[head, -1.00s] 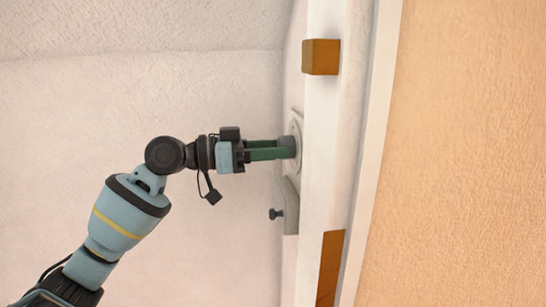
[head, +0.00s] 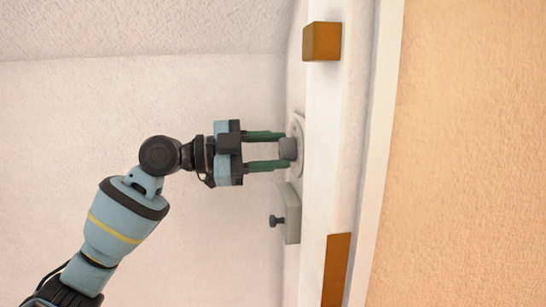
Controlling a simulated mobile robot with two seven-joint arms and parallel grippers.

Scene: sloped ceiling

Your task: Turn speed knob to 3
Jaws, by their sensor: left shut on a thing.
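A grey round knob (head: 288,149) sticks out to the left from a pale round plate (head: 299,130) on the white wall. No numbers or pointer on it can be made out. My left gripper (head: 287,151) reaches in from the left and is shut on this knob, one green finger at its upper side and one at its lower side. The gripper's wide side faces the view. My right gripper is not in view.
Just below the knob, a grey box (head: 292,212) with a small dark knob (head: 276,221) sits on the same wall. A brown block (head: 322,41) is above and a brown panel (head: 336,268) below. The left side is open.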

